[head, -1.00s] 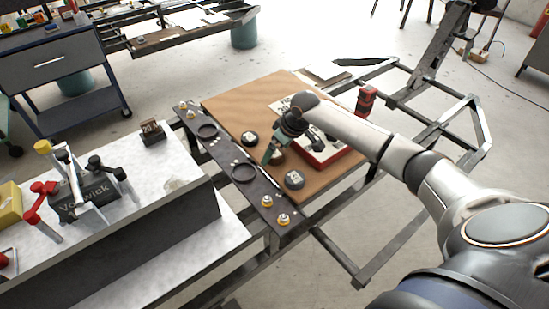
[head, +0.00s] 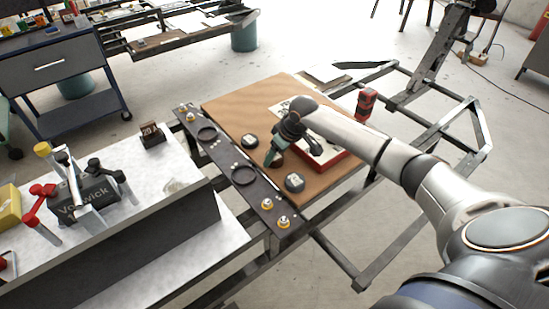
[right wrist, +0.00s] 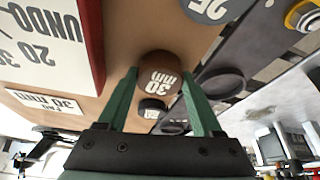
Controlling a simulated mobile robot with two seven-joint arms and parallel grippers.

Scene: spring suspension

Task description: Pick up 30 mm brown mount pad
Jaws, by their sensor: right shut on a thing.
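The brown mount pad, a round disc marked 30 mm, lies between the green fingers of my right gripper in the right wrist view (right wrist: 160,75). My right gripper (head: 270,154) is shut on it, one finger on each side. In the head view the gripper is low over the brown board (head: 235,101), and the pad is mostly hidden by the fingers. I cannot tell whether the pad touches the board. My left gripper is not in view.
A grey labelled disc (head: 294,182) and a dark labelled disc (head: 250,141) lie near the gripper. A red-edged box (head: 326,163) stands close on the right. A dark metal strip (head: 225,158) with rings and small fittings runs along the board's left side.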

